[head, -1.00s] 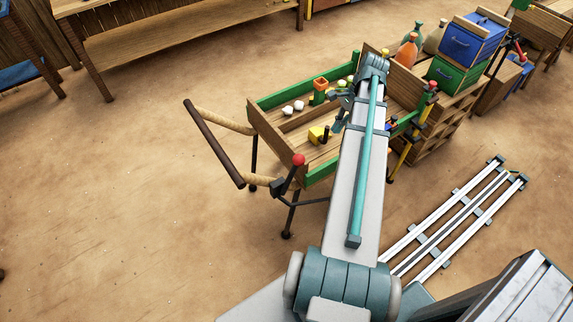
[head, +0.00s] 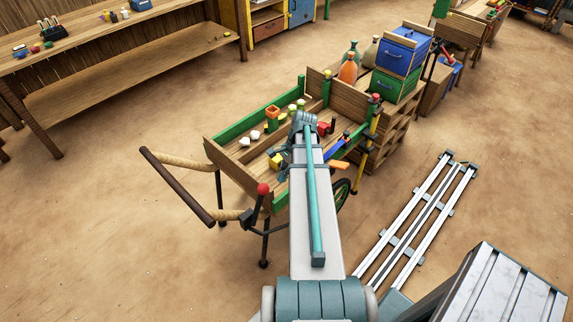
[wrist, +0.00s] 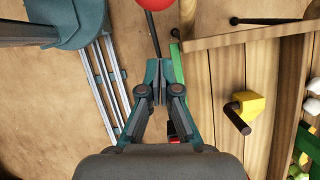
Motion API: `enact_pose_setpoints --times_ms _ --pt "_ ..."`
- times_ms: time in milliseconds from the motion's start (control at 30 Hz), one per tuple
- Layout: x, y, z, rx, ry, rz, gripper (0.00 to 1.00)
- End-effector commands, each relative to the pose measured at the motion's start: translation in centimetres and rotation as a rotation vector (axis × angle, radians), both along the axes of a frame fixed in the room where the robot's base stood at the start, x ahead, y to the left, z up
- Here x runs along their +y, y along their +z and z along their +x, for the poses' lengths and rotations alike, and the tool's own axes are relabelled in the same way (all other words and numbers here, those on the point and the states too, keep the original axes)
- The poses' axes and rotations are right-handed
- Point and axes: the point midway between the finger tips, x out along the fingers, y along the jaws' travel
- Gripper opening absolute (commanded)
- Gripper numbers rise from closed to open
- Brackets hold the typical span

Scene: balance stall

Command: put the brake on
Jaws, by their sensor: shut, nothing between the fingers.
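The brake lever is a dark rod with a red ball knob (head: 263,189) at the near corner of the wooden cart (head: 232,173), by its handle. The knob tilts up above its dark bracket. My gripper (head: 281,173) is low over the cart's near side, partly hidden by my arm in the head view. In the wrist view my gripper (wrist: 158,68) is shut and empty, its fingertips pointing toward the lever. The red knob (wrist: 126,4) is cut off by the top edge there, and the rod (wrist: 153,38) runs down toward the fingertips. I cannot tell whether they touch.
The cart tray holds a yellow block (head: 275,160), white pieces and several coloured blocks. Its green side rail (wrist: 177,62) runs close beside my fingers. The cart's push handle (head: 178,187) sticks out left. Metal rails (head: 415,217) lie on the right; floor at left is clear.

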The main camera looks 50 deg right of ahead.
Motion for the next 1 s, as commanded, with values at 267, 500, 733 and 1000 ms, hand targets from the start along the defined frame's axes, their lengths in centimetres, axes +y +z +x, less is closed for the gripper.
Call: enact_pose_setpoints --times_ms 267,500,733,1000 --pt "3.3 0.5 0.4 0.0 0.001 0.0 0.0" --pt "4.0 0.5 0.6 0.0 0.0 0.0 0.0" --pt "4.0 0.4 0.6 0.0 0.0 0.0 0.0" --pt "3.3 0.7 0.6 -0.001 0.0 -0.021 0.0"
